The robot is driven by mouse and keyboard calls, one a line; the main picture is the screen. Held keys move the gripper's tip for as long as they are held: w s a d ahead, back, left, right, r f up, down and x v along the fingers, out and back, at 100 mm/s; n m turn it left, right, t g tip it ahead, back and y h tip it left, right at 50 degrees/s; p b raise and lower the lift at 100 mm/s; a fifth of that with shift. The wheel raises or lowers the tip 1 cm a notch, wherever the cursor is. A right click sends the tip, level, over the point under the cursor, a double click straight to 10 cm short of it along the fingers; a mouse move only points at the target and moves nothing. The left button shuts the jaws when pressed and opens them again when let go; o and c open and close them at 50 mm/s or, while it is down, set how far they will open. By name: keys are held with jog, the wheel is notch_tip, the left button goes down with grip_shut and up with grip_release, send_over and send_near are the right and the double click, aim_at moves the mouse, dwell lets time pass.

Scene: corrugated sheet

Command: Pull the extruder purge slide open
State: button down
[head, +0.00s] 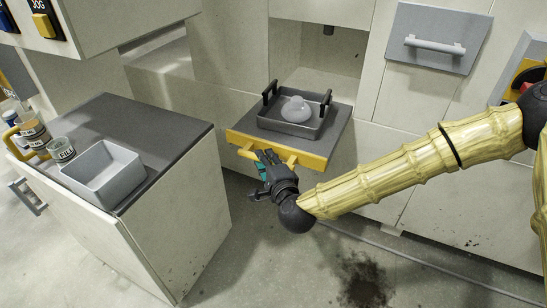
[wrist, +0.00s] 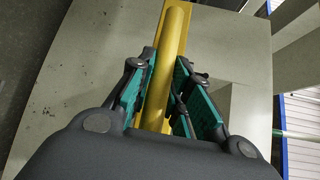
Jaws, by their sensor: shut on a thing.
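The extruder purge slide (head: 333,136) is a grey shelf with a yellow front, standing out from an opening in the wall cabinet. A yellow bar handle (head: 290,157) runs along its front. My gripper (head: 268,163) is at the handle from the front. In the wrist view, the teal pads of my gripper (wrist: 160,95) are on both sides of the yellow handle (wrist: 174,40), closed on it. A dark grey tray (head: 292,128) with two black handles sits on the slide and holds a pale translucent lump (head: 297,109).
A cabinet with a dark top (head: 170,135) stands at the left, carrying a grey bin (head: 101,174) and several labelled cups. A grey panel with a bar handle (head: 437,37) is on the wall at the upper right. The floor in front has a dark stain (head: 365,280).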

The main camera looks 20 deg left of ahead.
jog(key=c, duration=1.3)
grip_release()
jog(key=v, duration=1.2)
